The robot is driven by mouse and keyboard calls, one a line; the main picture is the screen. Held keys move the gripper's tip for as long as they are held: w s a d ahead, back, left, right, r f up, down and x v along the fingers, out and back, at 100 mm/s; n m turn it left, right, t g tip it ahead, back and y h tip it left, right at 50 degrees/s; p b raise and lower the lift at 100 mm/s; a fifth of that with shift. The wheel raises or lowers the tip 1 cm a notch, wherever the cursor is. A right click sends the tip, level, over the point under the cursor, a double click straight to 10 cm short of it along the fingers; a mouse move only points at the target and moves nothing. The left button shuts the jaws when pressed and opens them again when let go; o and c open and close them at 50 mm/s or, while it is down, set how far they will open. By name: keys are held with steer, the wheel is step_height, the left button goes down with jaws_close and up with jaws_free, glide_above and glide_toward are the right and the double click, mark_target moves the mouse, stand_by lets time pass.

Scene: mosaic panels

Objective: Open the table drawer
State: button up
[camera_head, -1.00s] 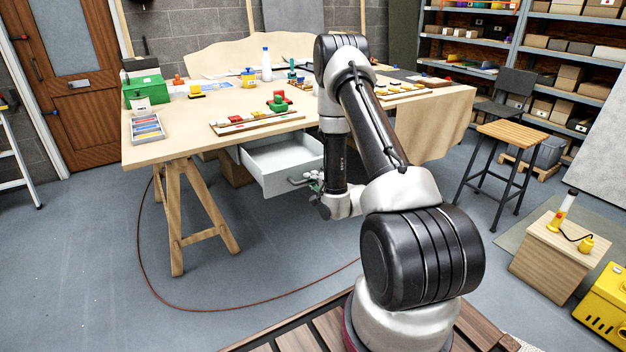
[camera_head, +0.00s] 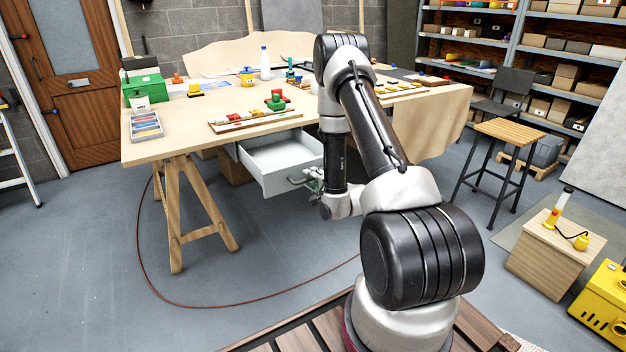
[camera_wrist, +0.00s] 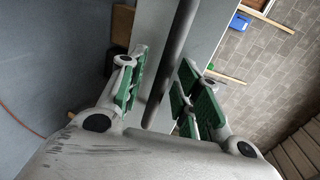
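The white table drawer (camera_head: 280,160) stands pulled out under the front edge of the wooden worktable (camera_head: 165,147), and its inside looks empty. Its handle (camera_head: 296,180) is on the front face, partly hidden by my gripper (camera_head: 312,180). In the wrist view, the handle shows as a dark grey bar (camera_wrist: 179,50) in front of the pale drawer front (camera_wrist: 207,32). The green-padded fingers of my gripper (camera_wrist: 163,62) are spread on either side of the bar, with gaps visible between pads and bar. My arm hides the drawer's right side.
A trestle leg (camera_head: 205,205) stands left of the drawer. A red-brown cable (camera_head: 215,307) curves over the floor. A stool (camera_head: 500,150) and a wooden box (camera_head: 552,255) stand to the right. The floor in front of the drawer is mostly clear.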

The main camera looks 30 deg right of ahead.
steer(key=v, duration=0.7)
steer(key=shift+s, duration=0.2)
